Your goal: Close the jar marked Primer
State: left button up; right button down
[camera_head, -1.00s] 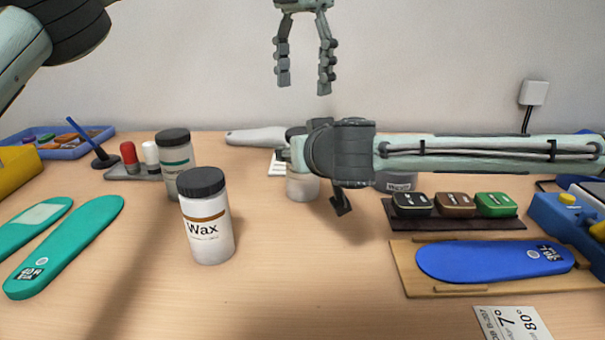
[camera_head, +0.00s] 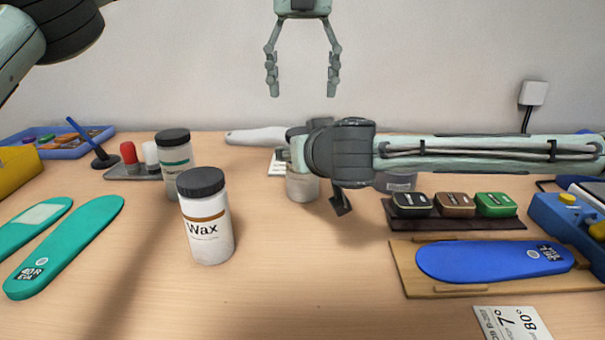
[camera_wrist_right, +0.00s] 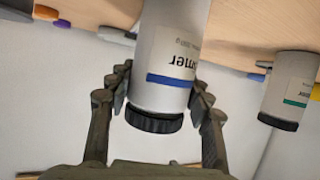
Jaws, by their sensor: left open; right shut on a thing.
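The Primer jar (camera_wrist_right: 168,60) is white with a blue band and stands inverted in the right wrist picture. A black ribbed lid (camera_wrist_right: 155,121) sits at its mouth end; I cannot tell how tight it is. My right gripper (camera_wrist_right: 161,85) is shut on the jar, a finger on each side of its body. In the head view a white jar body (camera_head: 302,188) shows below the right gripper (camera_head: 290,160), which hides its upper part. My left gripper (camera_head: 303,92) is open and empty, pointing down in front of the wall, higher in the picture than the right gripper.
A Wax jar (camera_head: 207,225) and a green-banded jar (camera_head: 178,168), both with black lids, stand left of the right gripper. A rack with several small tins (camera_head: 455,205) and a blue insole (camera_head: 490,262) on a board lie right. The front middle of the table is clear.

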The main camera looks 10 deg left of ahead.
aim_at(303, 132)
pick_arm(q)
notch_tip(303, 132, down, 7)
dwell(0.4)
jog(key=c, duration=1.2)
jog(key=m, duration=1.1)
jog(key=o, duration=1.4)
jog(key=shift+c, duration=0.2)
